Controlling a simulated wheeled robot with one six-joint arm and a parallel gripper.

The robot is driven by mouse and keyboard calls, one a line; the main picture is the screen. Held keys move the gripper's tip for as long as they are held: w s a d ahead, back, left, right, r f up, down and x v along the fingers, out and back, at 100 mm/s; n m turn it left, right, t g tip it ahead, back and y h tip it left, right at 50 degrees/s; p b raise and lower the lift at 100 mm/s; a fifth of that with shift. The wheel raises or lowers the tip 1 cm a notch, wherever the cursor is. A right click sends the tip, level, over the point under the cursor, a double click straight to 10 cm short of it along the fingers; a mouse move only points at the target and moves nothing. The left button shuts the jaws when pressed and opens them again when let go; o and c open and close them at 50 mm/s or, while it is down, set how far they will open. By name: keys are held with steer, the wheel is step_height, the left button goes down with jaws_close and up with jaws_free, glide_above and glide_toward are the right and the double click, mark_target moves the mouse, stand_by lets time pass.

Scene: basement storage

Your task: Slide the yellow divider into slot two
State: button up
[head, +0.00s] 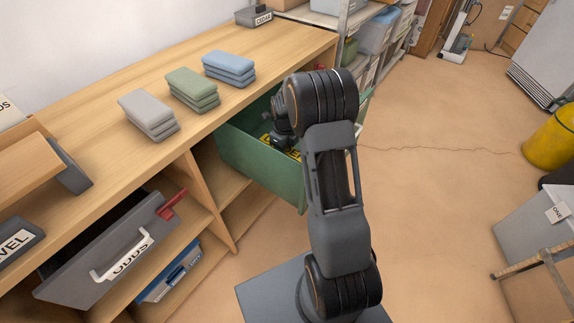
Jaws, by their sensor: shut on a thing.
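A green open-topped bin (262,171) juts out from the shelf unit under the wooden top, in the middle of the head view. My gripper (277,143) is down inside it, small and partly hidden by my arm. It is shut on the yellow divider (294,154), of which only small yellow parts with dark marks show beside the gripper, low in the bin. The slots are hidden, so I cannot tell which slot the divider is at or how far in it is.
A grey drawer marked ODDS (105,250) sticks out at lower left. A yellow cylinder (552,137) stands at right; the floor between is clear.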

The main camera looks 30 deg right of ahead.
steer(key=shift+r+p, duration=1.2)
steer(key=shift+r, duration=0.5)
steer(key=shift+f+b, duration=2.55)
steer(key=shift+f, duration=1.55)
steer(key=o, duration=1.4)
steer(key=shift+c, duration=0.2)
steer(key=shift+r, duration=0.2)
steer(key=shift+r+p, duration=3.45)
steer(key=shift+r, duration=0.9)
